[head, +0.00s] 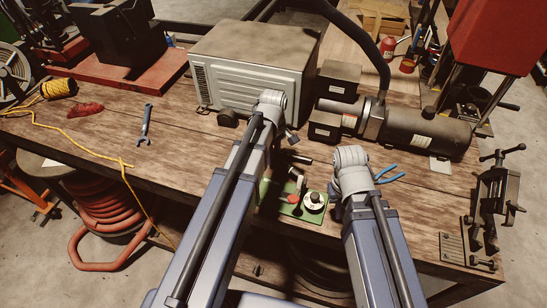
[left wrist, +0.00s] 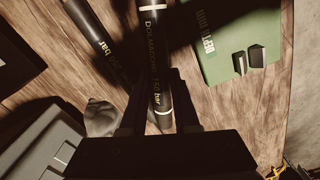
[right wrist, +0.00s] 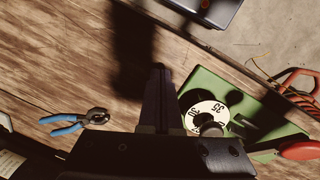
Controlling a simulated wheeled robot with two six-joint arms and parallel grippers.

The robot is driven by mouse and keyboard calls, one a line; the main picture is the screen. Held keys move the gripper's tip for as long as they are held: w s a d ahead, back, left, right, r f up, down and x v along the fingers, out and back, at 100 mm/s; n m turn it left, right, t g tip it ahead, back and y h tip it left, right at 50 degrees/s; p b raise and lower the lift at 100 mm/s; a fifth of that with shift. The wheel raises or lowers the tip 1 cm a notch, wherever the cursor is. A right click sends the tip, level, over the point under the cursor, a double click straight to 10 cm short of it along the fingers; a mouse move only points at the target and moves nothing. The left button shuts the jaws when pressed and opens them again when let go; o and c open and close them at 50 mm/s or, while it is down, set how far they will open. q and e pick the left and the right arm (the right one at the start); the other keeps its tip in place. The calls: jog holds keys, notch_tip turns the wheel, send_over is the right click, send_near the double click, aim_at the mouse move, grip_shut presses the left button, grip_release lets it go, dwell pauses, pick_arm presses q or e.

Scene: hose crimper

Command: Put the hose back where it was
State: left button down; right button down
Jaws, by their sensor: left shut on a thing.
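The green crimper (left wrist: 222,48) is at the right of that view. In the head view the crimper (head: 287,207), with its white dial (head: 314,201), is between my arms near the table's front edge. My right gripper (right wrist: 158,95) looks shut and empty beside the dial (right wrist: 206,115) in the right wrist view.
Blue-handled pliers (head: 387,175) lie right of my right wrist. A grey box-like machine (head: 250,65) and a black cylindrical motor (head: 425,130) stand behind. A vise (head: 495,195) is at the right. The left tabletop holds a wrench (head: 146,122) and yellow rope (head: 59,89).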

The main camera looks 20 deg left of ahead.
pick_arm(q)
jog(key=shift+f+b, duration=0.5)
jog(key=shift+b, duration=0.05)
pick_arm(e)
jog(key=shift+f, duration=0.5)
pick_arm(q)
jog(key=shift+f, duration=0.1)
pick_arm(e)
jog(key=shift+f, duration=0.1)
pick_arm(q)
jog(key=c, duration=0.7)
grip_release()
jog(key=shift+o, duration=0.2)
jog(key=shift+r, duration=0.2)
pick_arm(e)
jog(key=shift+r, duration=0.25)
pick_arm(q)
notch_tip(320, 180, up, 13)
jog(key=p, duration=1.3)
jog(key=s+d+m+y, duration=0.1)
jog(key=s+d+m, duration=1)
jog(key=s+m, duration=0.4)
jog(key=shift+d+m, duration=0.4)
jog(key=shift+m, duration=0.5)
pick_arm(e)
notch_tip(320, 180, up, 13)
